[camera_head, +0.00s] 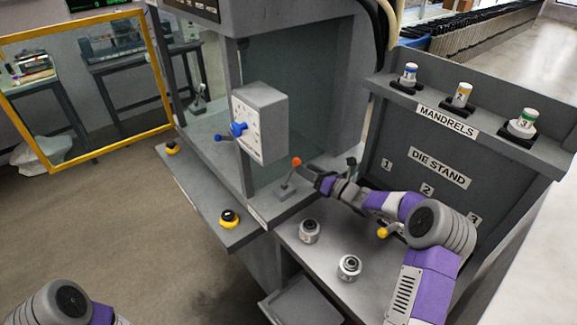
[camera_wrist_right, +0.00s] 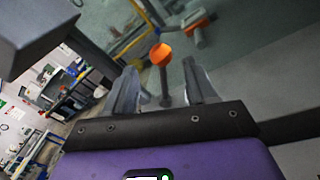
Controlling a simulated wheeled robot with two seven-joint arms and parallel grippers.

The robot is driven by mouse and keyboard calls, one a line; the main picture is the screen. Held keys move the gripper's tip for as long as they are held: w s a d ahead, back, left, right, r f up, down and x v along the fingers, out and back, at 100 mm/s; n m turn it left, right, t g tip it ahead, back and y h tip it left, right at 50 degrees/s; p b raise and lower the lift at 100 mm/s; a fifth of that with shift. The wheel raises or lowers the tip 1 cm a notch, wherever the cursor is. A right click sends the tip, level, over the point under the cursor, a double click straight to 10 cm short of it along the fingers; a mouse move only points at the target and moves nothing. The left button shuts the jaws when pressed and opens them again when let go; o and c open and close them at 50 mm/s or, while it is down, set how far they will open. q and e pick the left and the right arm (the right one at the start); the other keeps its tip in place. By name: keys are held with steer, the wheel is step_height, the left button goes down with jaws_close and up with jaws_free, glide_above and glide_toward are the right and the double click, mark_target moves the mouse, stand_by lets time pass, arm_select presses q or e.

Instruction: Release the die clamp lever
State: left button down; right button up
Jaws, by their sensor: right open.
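A lever with an orange ball knob (camera_head: 296,162) stands on a small grey base on the machine ledge, in front of the glass; its stem leans slightly. I take it for the die clamp lever. My right gripper (camera_head: 305,172) is open just right of the knob. In the right wrist view the orange knob (camera_wrist_right: 161,54) and its dark stem show between the two open fingers (camera_wrist_right: 160,92), with a gap on both sides. I see no finger closed on it. Part of my left arm shows at the bottom left; its gripper is out of view.
A grey box with a blue knob (camera_head: 238,129) hangs left of the lever. Two metal dies (camera_head: 309,231) (camera_head: 349,267) sit on the lower bench. A yellow-knobbed handle (camera_head: 383,232) is near my right arm. The mandrel shelf (camera_head: 455,115) stands right. Black-and-yellow buttons (camera_head: 229,218) line the front ledge.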

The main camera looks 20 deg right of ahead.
mark_target(298, 162)
steer(key=shift+n, duration=0.5)
steer(key=x, duration=0.7)
steer(key=shift+w+r, duration=0.2)
steer(key=shift+w, duration=0.1)
steer(key=shift+d, duration=0.1)
jaws_close()
